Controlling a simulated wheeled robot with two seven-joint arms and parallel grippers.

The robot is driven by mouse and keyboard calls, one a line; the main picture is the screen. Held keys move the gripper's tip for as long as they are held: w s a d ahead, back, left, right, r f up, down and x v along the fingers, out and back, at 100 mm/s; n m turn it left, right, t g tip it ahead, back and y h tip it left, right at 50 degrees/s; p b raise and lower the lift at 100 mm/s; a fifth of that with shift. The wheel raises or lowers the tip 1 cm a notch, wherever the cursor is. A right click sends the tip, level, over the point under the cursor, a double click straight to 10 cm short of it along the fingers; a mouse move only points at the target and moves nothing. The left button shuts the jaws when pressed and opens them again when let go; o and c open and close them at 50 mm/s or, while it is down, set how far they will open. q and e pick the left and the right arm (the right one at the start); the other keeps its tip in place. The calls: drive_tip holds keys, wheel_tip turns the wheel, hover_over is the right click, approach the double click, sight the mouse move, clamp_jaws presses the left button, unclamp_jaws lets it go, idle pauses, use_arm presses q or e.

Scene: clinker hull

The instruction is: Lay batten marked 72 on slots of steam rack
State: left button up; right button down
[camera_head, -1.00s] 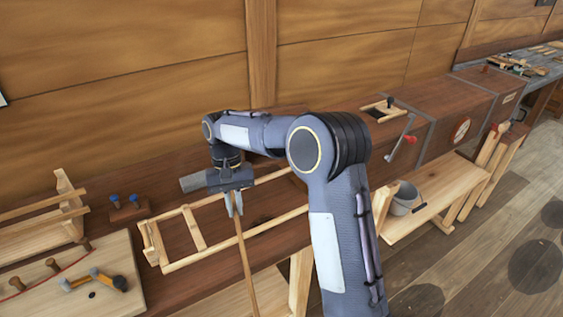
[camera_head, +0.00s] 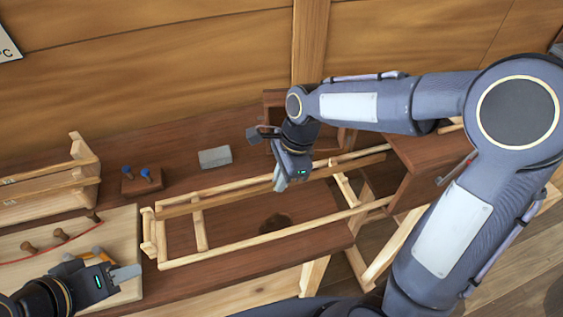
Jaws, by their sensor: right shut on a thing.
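The steam rack (camera_head: 205,261) is a long, ladder-like light wooden frame on the brown bench. My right gripper (camera_head: 281,187) is shut on a slightly darker, thin batten (camera_head: 238,200), near its middle. The batten runs lengthwise along the rack, close beside the back rail. I cannot tell whether it rests in the slots or is held just above them. No number is readable on it. My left gripper (camera_head: 126,272) is at the lower left, over the pale board; its finger opening is unclear.
The pale board (camera_head: 118,228) at left carries pegs with a red line and an orange-handled tool (camera_head: 98,255). A grey block (camera_head: 215,157) and a small block with blue knobs (camera_head: 141,182) lie behind the rack. A wooden stand (camera_head: 82,150) is at far left.

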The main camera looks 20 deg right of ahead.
drive_tip(key=shift+s+f+b, duration=0.1)
drive_tip(key=shift+f+b, duration=0.6)
wheel_tip(320, 180, down, 10)
drive_tip(key=b, duration=0.8)
drive_tip(key=c, duration=1.4)
unclamp_jaws()
drive_tip(key=v, duration=0.8)
drive_tip(key=s+d+n+t, duration=0.3)
drive_tip(key=s+n, duration=0.5)
drive_tip(key=s+d+n+t, duration=0.3)
drive_tip(key=s+n, duration=0.5)
drive_tip(key=shift+s+d+y, duration=0.15)
drive_tip(key=shift+d+y, duration=0.05)
drive_tip(key=shift+y, duration=0.1)
